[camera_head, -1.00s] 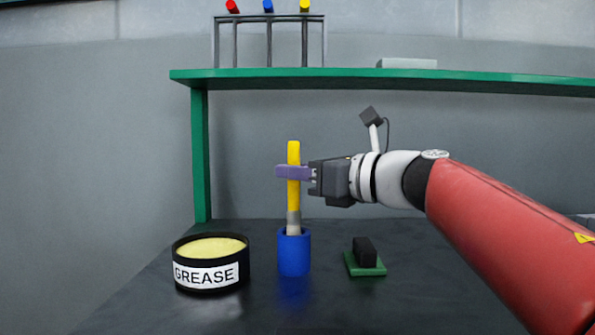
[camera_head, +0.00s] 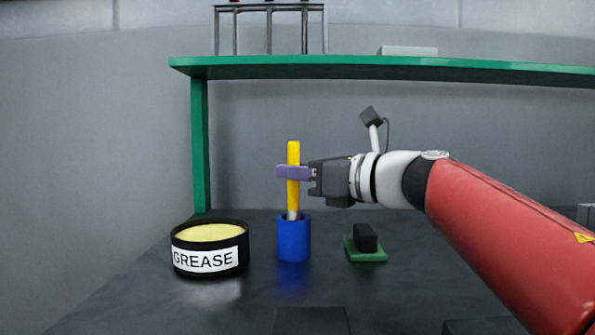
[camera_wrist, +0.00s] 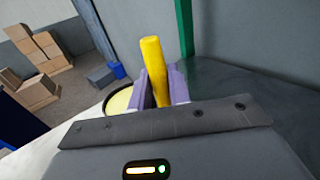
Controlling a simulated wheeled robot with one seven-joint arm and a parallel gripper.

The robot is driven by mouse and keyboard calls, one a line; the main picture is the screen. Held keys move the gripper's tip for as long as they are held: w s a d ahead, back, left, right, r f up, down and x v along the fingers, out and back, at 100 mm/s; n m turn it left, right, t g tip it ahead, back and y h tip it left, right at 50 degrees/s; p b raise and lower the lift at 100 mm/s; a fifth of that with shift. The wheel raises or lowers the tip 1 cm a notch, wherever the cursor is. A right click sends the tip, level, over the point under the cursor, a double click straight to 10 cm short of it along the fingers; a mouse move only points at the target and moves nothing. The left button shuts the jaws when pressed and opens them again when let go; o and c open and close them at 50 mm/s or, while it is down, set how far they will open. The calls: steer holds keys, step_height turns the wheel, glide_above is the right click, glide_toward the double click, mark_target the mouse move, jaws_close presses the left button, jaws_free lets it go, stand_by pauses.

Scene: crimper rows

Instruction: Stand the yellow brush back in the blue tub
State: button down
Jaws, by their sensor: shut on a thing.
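The yellow brush (camera_head: 293,194) is upright, with my gripper (camera_head: 296,172) shut around its handle. Its handle also shows between the purple fingers in the wrist view (camera_wrist: 154,65). The blue tub (camera_head: 293,241) stands on the dark table straight below. The brush's lower end is inside the tub's mouth; a little of the grey ferrule shows above the rim and the bristles are hidden. I cannot tell whether the brush touches the tub's bottom. The tub is not seen in the wrist view.
A black grease tin (camera_head: 210,259) stands left of the tub. A dark block on a green base (camera_head: 366,255) stands to the right. A green shelf (camera_head: 380,67) runs above and behind, with its post (camera_head: 200,145) at the left.

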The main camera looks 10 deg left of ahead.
steer(key=shift+f+b, duration=0.55)
steer(key=shift+f, duration=0.15)
steer(key=c, duration=1.2)
jaws_free()
steer(key=shift+c, duration=0.2)
steer(key=v, duration=0.7)
steer(key=shift+s+d, duration=0.15)
steer(key=shift+d, duration=0.25)
